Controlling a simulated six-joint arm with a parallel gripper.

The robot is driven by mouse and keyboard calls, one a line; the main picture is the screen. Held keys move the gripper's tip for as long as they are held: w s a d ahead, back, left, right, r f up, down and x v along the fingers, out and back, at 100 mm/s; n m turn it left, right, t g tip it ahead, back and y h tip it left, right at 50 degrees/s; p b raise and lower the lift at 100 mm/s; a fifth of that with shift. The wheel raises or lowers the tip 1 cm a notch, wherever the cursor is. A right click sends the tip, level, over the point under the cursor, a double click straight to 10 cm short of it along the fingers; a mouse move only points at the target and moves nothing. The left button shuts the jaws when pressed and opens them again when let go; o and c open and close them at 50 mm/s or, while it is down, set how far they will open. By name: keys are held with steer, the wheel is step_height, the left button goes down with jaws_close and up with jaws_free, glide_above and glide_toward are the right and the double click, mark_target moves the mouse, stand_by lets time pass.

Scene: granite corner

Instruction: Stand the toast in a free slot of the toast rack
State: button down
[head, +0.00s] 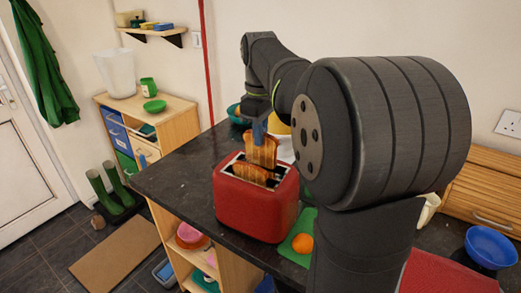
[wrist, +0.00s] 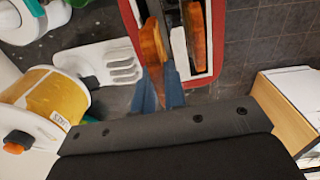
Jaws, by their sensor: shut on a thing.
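My gripper (head: 261,130) has blue fingers, shut on the top of a browned toast slice (head: 262,152) at the red toaster (head: 255,214). The held slice stands higher than a second slice (head: 250,173) in the nearer slot. Its lower edge is hidden, so I cannot tell whether it is clear of the slot. In the wrist view the blue fingertips (wrist: 158,88) pinch the edge of the held slice (wrist: 152,45). A white piece with finger-like bars (wrist: 108,62) lies beside the toaster; I cannot tell whether it is the toast rack.
A yellow canister (wrist: 52,98) stands near the white piece. A blue bowl (head: 490,246) is at the far right. Dark counter (head: 185,171) is clear left of the toaster.

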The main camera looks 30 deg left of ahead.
step_height(320, 180, up, 3)
steer(key=shift+f, duration=0.15)
steer(key=shift+w+a+r, duration=0.2)
steer(key=shift+w+r, duration=0.05)
steer(key=w+a+f+n, duration=0.4)
steer(key=w+f+n, duration=0.1)
steer(key=w+n, duration=0.25)
steer(key=w+a+f+n, duration=0.3)
steer(key=w+f+n, duration=0.25)
steer(key=n, duration=0.35)
step_height(320, 180, down, 8)
steer(key=shift+w, duration=0.35)
steer(key=shift+a, duration=0.1)
stand_by(0.4)
steer(key=c, duration=1.4)
jaws_free()
